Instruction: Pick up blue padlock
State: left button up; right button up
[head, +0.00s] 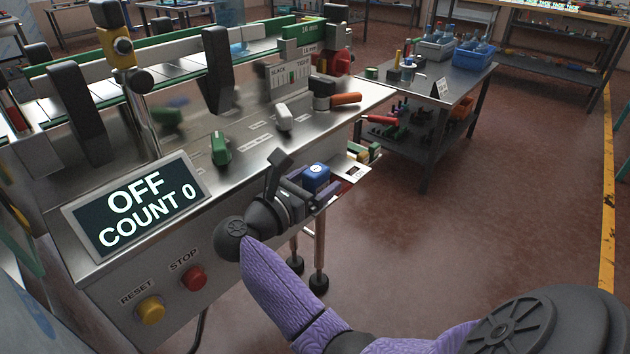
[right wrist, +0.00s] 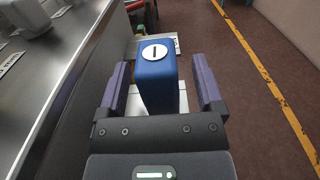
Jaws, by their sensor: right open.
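The blue padlock (head: 316,176) has a white round label on its top and sits at the right edge of the steel machine. In the right wrist view the blue padlock (right wrist: 156,78) stands upright between the two fingers, with a gap on each side. My right gripper (head: 305,186) is open around it; its purple-grey fingers (right wrist: 162,85) flank the padlock without visibly touching it. The padlock's lower part is hidden by the gripper. My left gripper is not in view.
The steel machine (head: 240,215) has a display (head: 140,208) reading OFF, COUNT 0, a red stop button (head: 194,278) and a yellow reset button (head: 149,310). Open floor lies right.

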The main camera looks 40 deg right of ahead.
jog(key=shift+d, duration=0.2)
jog(key=shift+c, duration=0.3)
jog(key=c, duration=0.5)
grip_shut()
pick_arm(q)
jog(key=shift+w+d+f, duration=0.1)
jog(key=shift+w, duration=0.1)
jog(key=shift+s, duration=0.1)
